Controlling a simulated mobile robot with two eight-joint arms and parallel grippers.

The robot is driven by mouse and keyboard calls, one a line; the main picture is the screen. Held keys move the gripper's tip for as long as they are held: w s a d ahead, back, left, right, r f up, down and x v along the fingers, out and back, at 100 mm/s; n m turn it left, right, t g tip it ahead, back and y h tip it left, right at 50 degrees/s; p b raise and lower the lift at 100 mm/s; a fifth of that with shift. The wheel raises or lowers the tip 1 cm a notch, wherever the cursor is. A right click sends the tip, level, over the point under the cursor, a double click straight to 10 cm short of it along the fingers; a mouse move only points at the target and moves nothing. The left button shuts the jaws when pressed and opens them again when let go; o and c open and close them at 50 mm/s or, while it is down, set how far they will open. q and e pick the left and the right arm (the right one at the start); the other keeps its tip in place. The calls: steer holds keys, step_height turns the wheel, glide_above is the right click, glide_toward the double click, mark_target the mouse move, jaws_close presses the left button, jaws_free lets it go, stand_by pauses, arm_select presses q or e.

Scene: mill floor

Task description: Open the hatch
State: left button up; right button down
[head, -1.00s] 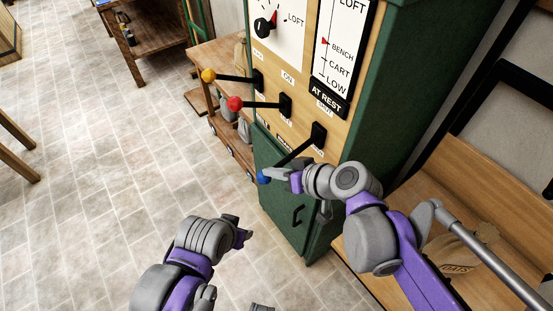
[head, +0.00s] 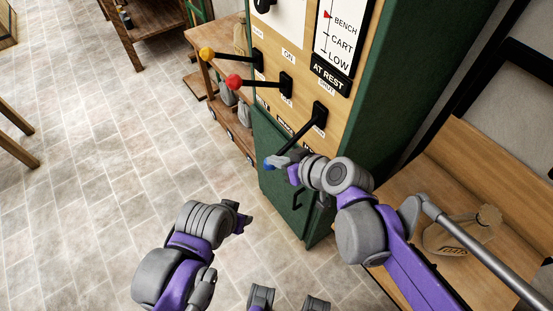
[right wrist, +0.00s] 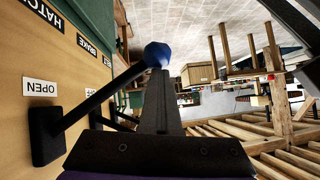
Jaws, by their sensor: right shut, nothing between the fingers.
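The blue-knobbed lever (head: 297,133) is the rightmost of several levers on the cabinet's wooden panel. It slants down and out to its blue knob (head: 270,163). My right gripper (head: 280,161) is shut and empty at the knob, which partly hides its tips. In the right wrist view, its dark fingers (right wrist: 160,88) reach the blue knob (right wrist: 157,54), apparently touching it. An OPEN label (right wrist: 40,87) sits beside the lever's base, and a HATCH plate (right wrist: 40,10) is on the same panel. My left gripper (head: 242,222) hangs over the floor, apart from the cabinet; its jaw state is unclear.
A yellow-knobbed lever (head: 207,54) and a red-knobbed lever (head: 235,82) stick out farther left. The green cabinet (head: 278,170) has a handled door below. A wooden bench with a sack (head: 462,236) stands at right. The tiled floor (head: 90,170) is open at left.

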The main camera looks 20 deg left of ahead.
steer(key=shift+s+d+f, duration=0.15)
steer(key=shift+s+f, duration=0.05)
steer(key=shift+f, duration=0.05)
